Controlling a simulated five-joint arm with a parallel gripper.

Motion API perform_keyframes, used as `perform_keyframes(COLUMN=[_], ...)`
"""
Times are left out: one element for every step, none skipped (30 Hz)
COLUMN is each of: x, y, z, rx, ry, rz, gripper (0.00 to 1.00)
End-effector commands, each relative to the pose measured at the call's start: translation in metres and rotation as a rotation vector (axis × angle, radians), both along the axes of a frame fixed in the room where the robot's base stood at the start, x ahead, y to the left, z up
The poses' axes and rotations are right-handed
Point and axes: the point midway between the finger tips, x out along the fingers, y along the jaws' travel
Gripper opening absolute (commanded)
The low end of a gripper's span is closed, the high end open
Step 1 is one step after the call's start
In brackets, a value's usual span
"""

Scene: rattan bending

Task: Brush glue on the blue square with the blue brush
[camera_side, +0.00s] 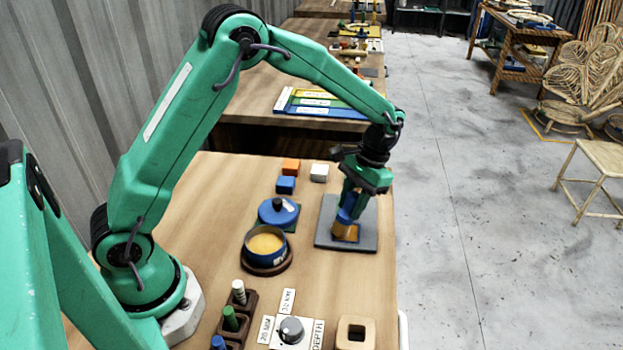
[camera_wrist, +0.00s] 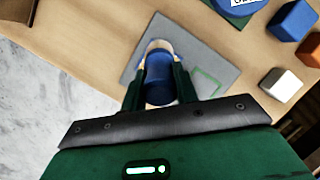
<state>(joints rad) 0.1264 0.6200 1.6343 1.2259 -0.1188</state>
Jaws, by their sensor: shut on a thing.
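My gripper (camera_side: 352,196) is shut on the blue brush (camera_side: 347,215), which it holds upright, low over the grey board (camera_side: 326,240). At the brush's lower end a yellow-orange patch (camera_side: 345,232) shows, touching or just above the board; I cannot tell whether it is bristles or glue. In the wrist view the blue brush (camera_wrist: 158,75) sits between my two fingers and has a pale, curved end beyond it. Only small bits of blue show beside it, so the blue square is mostly hidden. A green square outline (camera_wrist: 207,81) lies on the board to the right.
A blue pot of yellow glue (camera_side: 265,244) stands left of the board, with a blue lid (camera_side: 278,211) behind it. Orange (camera_side: 291,166), blue (camera_side: 286,185) and white (camera_side: 319,173) blocks lie farther back. A handle rack (camera_side: 237,308) and knob box (camera_side: 291,331) are in front.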

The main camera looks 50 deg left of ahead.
Motion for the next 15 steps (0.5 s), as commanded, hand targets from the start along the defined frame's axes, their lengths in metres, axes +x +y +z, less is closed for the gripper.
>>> perform_keyframes(x=[0.003,0.005,0.008,0.010,0.010,0.009,0.010,0.009,0.009,0.009,0.009,0.009,0.009,0.009,0.009], y=[0.004,0.006,0.009,0.011,0.010,0.009,0.009,0.009,0.009,0.009,0.009,0.009,0.009,0.009,0.009], z=[0.000,0.000,0.000,0.000,0.003,0.006,0.016,0.022,0.023,0.026,0.028,0.032,0.035,0.038,0.041], rx=[-0.002,-0.004,-0.006,-0.007,-0.007,-0.008,-0.008,-0.008,-0.008,-0.008,-0.008,-0.008,-0.008,-0.007,-0.007], ry=[0.002,0.003,0.002,0.002,0.001,0.001,-0.002,-0.003,0.000,0.001,0.001,0.000,-0.001,0.000,0.000], rz=[0.004,0.005,0.005,0.006,0.004,0.003,0.003,0.003,0.003,0.003,0.003,0.003,0.003,0.004,0.004], gripper=[0.07,0.07,0.07,0.07,0.07,0.07,0.07,0.07,0.07,0.07,0.07,0.07,0.07,0.07,0.07])
